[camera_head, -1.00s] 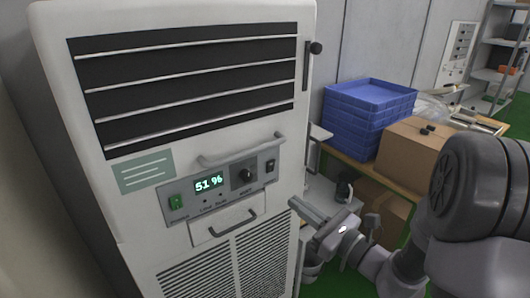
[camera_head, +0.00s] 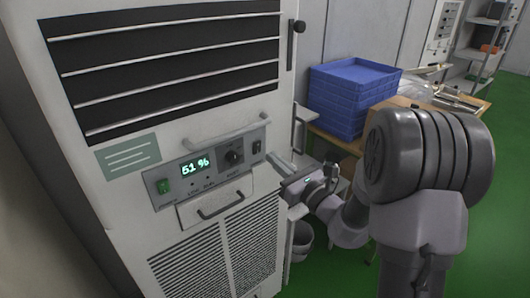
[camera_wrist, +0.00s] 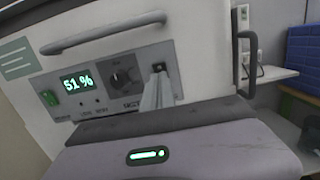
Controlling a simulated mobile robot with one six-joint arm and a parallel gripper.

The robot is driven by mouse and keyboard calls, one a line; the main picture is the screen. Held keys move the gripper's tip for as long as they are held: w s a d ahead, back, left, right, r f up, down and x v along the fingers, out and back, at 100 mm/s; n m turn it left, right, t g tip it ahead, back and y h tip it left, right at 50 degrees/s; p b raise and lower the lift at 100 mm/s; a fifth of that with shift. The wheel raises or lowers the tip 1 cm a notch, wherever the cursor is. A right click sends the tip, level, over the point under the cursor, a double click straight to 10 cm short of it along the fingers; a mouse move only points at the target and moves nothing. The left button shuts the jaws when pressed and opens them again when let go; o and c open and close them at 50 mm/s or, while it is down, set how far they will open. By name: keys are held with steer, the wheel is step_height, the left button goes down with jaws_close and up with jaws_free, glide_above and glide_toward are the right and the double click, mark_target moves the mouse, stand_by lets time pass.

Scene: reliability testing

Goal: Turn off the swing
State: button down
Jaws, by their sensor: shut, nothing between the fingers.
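The tall white cabinet unit (camera_head: 130,190) has a grey control panel (camera_head: 206,180) with a green 51 % display (camera_head: 195,167), a green switch (camera_head: 164,186) and a black knob (camera_head: 234,157). A small black switch (camera_head: 257,147) sits at the panel's right end; I take it for the swing switch. It also shows in the wrist view (camera_wrist: 159,67), partly hidden behind my fingers. Its on or off position is too small to tell. My gripper (camera_head: 285,190) is shut and empty, right of the panel. In the wrist view its fingertips (camera_wrist: 159,76) overlap the switch; contact cannot be told.
A bar handle (camera_head: 228,132) sticks out above the panel and a drawer handle (camera_head: 220,206) below it. A door handle (camera_wrist: 246,62) is on the right edge. Blue crates (camera_head: 350,98) stand on a table behind. Green floor (camera_head: 480,225) is open at right.

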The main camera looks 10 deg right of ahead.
mark_target(258, 145)
steer(key=x, duration=0.4)
steer(key=shift+w+a, duration=0.1)
steer(key=shift+w, duration=0.2)
